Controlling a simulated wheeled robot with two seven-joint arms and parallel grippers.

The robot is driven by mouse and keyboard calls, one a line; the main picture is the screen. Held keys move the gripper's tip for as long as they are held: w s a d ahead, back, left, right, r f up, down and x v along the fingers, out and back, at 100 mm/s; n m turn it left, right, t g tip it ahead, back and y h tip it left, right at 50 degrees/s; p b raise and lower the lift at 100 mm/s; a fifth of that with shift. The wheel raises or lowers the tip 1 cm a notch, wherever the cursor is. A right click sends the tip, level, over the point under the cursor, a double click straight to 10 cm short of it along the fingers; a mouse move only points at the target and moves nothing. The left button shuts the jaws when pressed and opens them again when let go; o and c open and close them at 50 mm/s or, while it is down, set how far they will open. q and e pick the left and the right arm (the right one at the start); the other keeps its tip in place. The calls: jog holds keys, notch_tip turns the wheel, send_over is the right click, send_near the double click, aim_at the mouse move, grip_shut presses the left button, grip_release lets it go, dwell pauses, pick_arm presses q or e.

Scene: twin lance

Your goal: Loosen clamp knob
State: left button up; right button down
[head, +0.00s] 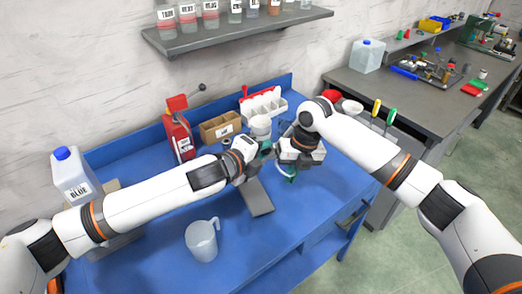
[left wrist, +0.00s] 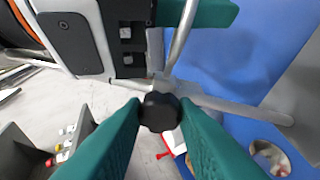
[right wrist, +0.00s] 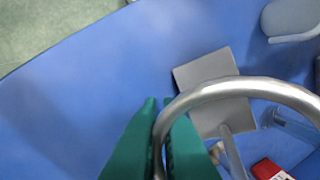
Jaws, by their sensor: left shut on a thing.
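The black clamp knob (left wrist: 160,111) sits between the green fingertips of my left gripper (left wrist: 161,112), which is shut on it. The knob belongs to a metal clamp on a rod (left wrist: 183,32). A metal ring (right wrist: 225,87) shows large in the right wrist view. It passes between the green fingers of my right gripper (right wrist: 166,112), which look closed on it. The stand's grey base plate (head: 257,197) lies on the blue bench. In the head view my left gripper (head: 264,151) is near my right gripper (head: 291,174); the arms hide the knob.
A clear jug (head: 202,240) stands at the bench front. A jug with a blue cap (head: 77,176) is at the left. A shelf (head: 237,33) hangs above.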

pick_arm(q)
jog(key=shift+d+r+n, duration=0.15)
jog(key=shift+r+n, duration=0.1)
jog(key=shift+n, duration=0.35)
pick_arm(e)
jog(key=shift+a, duration=0.1)
pick_arm(q)
jog(key=o, duration=0.7)
jog(key=shift+f, duration=0.1)
jog(key=shift+s, duration=0.1)
jog(key=v, duration=1.2)
